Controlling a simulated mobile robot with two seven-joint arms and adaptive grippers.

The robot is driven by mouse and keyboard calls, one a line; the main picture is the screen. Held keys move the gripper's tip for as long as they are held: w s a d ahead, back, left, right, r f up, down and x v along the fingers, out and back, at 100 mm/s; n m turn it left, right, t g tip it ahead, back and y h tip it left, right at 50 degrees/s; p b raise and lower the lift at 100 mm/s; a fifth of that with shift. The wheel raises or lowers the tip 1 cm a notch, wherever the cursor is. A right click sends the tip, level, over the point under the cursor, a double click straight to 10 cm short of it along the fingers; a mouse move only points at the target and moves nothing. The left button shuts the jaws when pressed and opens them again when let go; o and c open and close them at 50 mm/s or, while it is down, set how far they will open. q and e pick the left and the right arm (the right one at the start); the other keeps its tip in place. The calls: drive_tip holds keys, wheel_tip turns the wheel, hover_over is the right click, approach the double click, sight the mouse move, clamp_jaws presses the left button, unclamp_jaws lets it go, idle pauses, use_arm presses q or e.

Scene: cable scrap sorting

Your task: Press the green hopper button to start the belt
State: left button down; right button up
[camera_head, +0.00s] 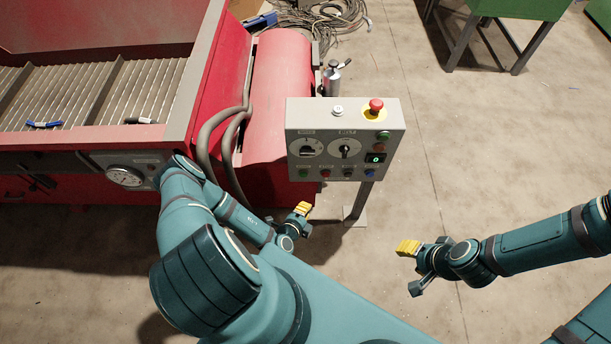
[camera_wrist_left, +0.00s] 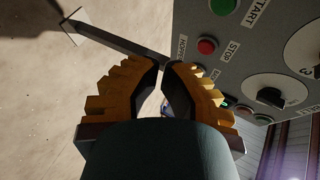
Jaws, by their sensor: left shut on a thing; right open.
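The grey control panel (camera_head: 296,131) stands on a post beside the red machine. In the left wrist view the green button marked START (camera_wrist_left: 222,5) is at the top edge, beside the red STOP button (camera_wrist_left: 207,46) and the partly covered HOPPER label. My left gripper (camera_head: 303,208) is just below the panel, apart from the buttons. In the wrist view its fingertips (camera_wrist_left: 161,65) meet, with no held object visible. My right gripper (camera_head: 407,265) is open and empty, right of and below the panel.
A red emergency stop (camera_head: 376,106) tops the panel. The red machine with its slatted belt (camera_head: 92,95) is at the left, with a pressure gauge (camera_head: 125,177) on its front. Hoses (camera_head: 212,130) run beside the panel.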

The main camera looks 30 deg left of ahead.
sight(303, 174)
use_arm(q)
drive_tip(key=shift+w+a, duration=0.1)
drive_tip(key=w+a+b, duration=0.2)
drive_tip(key=w+a, duration=0.2)
drive_tip(key=w, duration=0.3)
drive_tip(key=shift+w+a, duration=0.2)
idle(1.7)
drive_tip(key=shift+w+a, duration=0.25)
drive_tip(key=shift+w, duration=0.1)
